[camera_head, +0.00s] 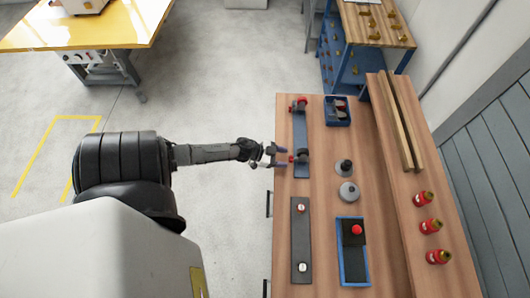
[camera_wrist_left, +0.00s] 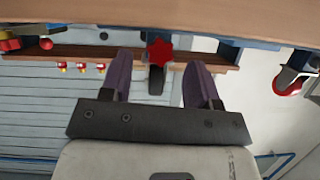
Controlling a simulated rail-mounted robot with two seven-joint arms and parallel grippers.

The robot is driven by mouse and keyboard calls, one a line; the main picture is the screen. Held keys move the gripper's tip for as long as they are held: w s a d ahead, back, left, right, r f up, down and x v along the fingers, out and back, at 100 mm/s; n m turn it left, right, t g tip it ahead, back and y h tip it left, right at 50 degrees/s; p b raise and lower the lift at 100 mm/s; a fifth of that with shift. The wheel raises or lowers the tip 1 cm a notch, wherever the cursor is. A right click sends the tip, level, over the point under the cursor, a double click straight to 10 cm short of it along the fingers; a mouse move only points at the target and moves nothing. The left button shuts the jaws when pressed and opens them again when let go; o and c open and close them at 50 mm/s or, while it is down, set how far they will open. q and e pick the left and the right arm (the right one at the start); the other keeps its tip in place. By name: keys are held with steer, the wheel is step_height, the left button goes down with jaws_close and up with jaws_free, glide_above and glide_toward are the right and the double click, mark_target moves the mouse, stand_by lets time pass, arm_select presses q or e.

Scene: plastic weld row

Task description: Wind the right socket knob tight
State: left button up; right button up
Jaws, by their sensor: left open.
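A dark blue-grey rail (camera_head: 300,130) lies on the bench with a dark clamp socket at each end. The socket at its lower end in the head view (camera_head: 304,155) has a small red knob (camera_head: 291,158) facing my arm. In the wrist view this knob is a red star shape (camera_wrist_left: 159,52). My left gripper (camera_head: 277,155) is open at the bench edge, its two purple fingers (camera_wrist_left: 157,85) on either side of the knob's line; no contact can be made out. The other socket has a red knob (camera_head: 301,100), likely the one at right in the wrist view (camera_wrist_left: 287,86). My right gripper is out of view.
A blue bin (camera_head: 338,121) stands beyond the rail. A dark plate (camera_head: 301,270), two round dark-and-grey pieces (camera_head: 348,192) and a blue tray (camera_head: 341,277) lie lower on the bench. Red bottles (camera_head: 431,226) stand on the raised shelf. Floor left of the bench is clear.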

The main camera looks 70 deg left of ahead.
arm_select(q)
steer(key=v, duration=1.1)
steer(key=shift+p, duration=0.35)
steer(key=shift+s+r, duration=0.1)
steer(key=shift+s, duration=0.05)
steer(key=a+f+g+y, duration=0.2)
steer(key=a+g+y, duration=0.1)
steer(key=a+y, duration=0.55)
steer(key=s+d+r+g, duration=0.2)
steer(key=d+g, duration=0.1)
steer(key=d, duration=0.3)
steer(key=s+d+r+n+g, duration=0.1)
steer(key=s+d+r+g, duration=0.15)
steer(key=d, duration=0.45)
steer(key=s+d+r+g, duration=0.1)
steer(key=s+d+g, duration=0.2)
steer(key=d, duration=0.3)
steer(key=w+d+r+n+t+h, duration=0.15)
steer(key=d+r, duration=0.25)
steer(key=d, duration=0.5)
steer(key=w+d+r+t+h, duration=0.1)
steer(key=w+d+r+h, duration=0.2)
steer(key=d, duration=0.5)
step_height(320, 180, up, 19)
steer(key=s+p, duration=0.1)
steer(key=p, duration=1.8)
steer(key=shift+s+a+r, duration=0.15)
steer(key=shift+s+r, duration=0.1)
